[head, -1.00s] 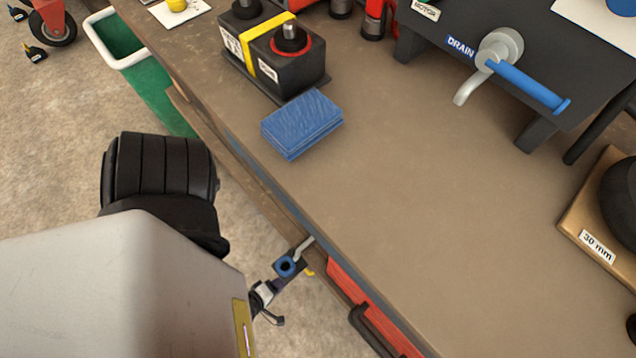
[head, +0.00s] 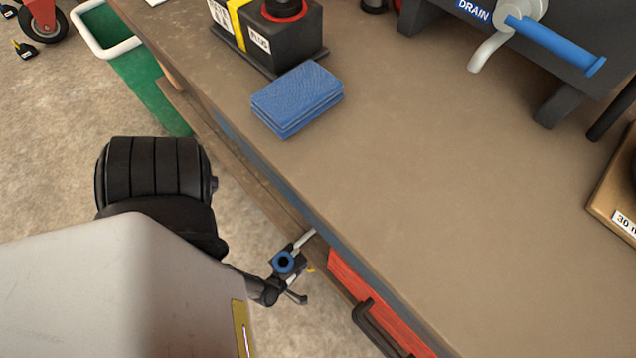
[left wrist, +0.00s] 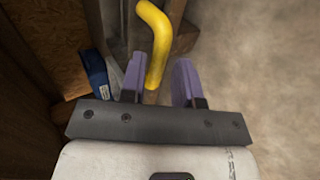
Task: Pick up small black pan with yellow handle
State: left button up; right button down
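The yellow handle (left wrist: 157,40) shows in the left wrist view as a bent bar. It reaches down between the two purple fingers of my left gripper (left wrist: 160,62). The fingers stand apart; the handle is nearer the left finger, with a clear gap to the right finger. I cannot tell whether it touches the left one. The black pan body cannot be made out. In the head view my left arm comes in at lower left, and the pan cannot be recognised there. My right gripper is not in view.
The workbench (head: 420,200) bears a blue pad (head: 297,98), a black block and a drain valve (head: 520,20). A red drawer front (head: 375,305) is on its side. A small dark object with a blue ring (head: 283,262) is beside the edge.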

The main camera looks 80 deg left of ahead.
pick_arm(q)
jog(key=shift+b+x, duration=0.4)
jog(key=shift+x, duration=1.1)
jog(key=shift+r, duration=0.15)
jog(key=shift+s, duration=0.1)
jog(key=shift+c, duration=0.4)
grip_shut()
